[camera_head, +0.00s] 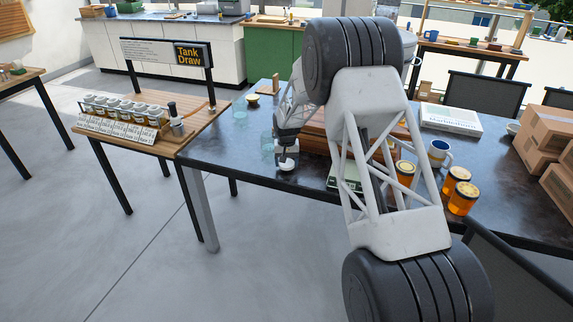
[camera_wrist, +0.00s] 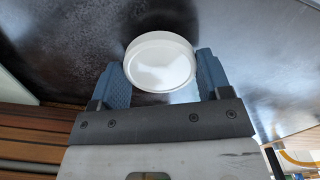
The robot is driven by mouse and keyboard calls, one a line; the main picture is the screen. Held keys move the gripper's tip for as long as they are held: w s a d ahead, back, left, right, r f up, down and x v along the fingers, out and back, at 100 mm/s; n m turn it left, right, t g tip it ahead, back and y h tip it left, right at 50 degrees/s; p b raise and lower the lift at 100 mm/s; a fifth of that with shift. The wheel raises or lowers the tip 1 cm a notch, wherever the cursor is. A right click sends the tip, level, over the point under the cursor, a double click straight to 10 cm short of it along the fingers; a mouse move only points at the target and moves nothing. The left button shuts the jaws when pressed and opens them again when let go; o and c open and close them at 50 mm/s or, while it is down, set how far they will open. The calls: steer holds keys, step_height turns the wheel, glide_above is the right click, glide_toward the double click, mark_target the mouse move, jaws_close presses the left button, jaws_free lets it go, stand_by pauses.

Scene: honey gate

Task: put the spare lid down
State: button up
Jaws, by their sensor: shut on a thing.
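The spare lid, a round white lid (camera_wrist: 161,62), sits between the two blue fingers of my gripper (camera_wrist: 160,70) in the wrist view. The fingers are shut on its sides. In the head view my gripper (camera_head: 286,155) is over the dark table (camera_head: 235,147), close to its front edge, with the white lid (camera_head: 286,166) below it. I cannot tell whether the lid touches the table. My arm hides much of the middle of the table.
Clear glasses (camera_head: 239,109) stand left of my gripper. A wooden slatted box (camera_head: 314,129) and a scale (camera_head: 345,178) are to its right. Amber jars (camera_head: 463,198), a mug (camera_head: 439,153) and cardboard boxes (camera_head: 549,130) stand further right. The table's left front is bare.

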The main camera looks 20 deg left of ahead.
mark_target(287, 163)
steer(key=shift+f, duration=0.65)
steer(key=shift+f, duration=0.1)
steer(key=o, duration=1)
step_height(287, 163, up, 12)
steer(key=shift+r, duration=0.15)
steer(key=shift+d, duration=0.1)
stand_by(0.7)
